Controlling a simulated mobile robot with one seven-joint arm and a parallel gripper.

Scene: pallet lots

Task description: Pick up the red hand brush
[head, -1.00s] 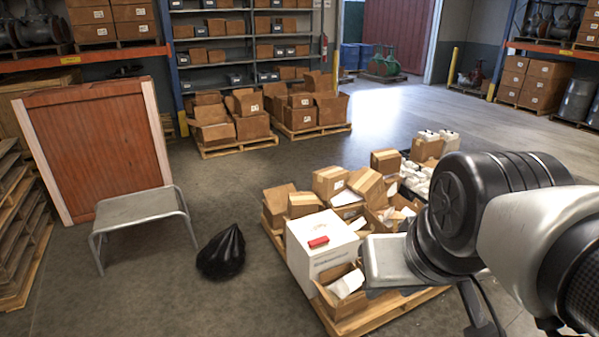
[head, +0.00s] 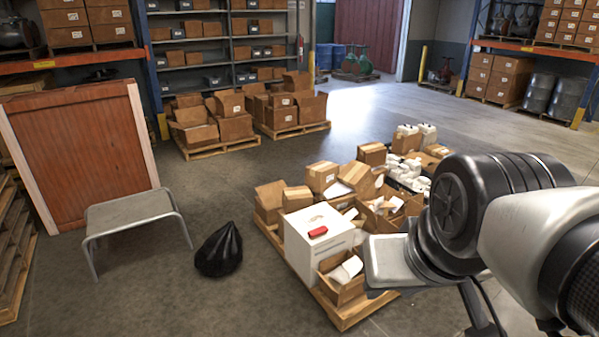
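A small red object (head: 318,231), which looks like the red hand brush, lies on top of a white box (head: 305,252). The box stands at the near left part of a loaded wooden pallet (head: 338,317). My arm reaches in from the right, and its pale end part (head: 388,262) shows just right of the white box. The fingers of my gripper cannot be made out, so its opening is hidden. I see no contact between my arm and the red object.
Open cartons (head: 343,278) and white jugs (head: 408,138) crowd the pallet. A black bag (head: 219,250) and a grey metal stool (head: 130,214) stand left of it. Bare floor (head: 230,305) lies in front. Another pallet of cartons (head: 218,150) stands behind.

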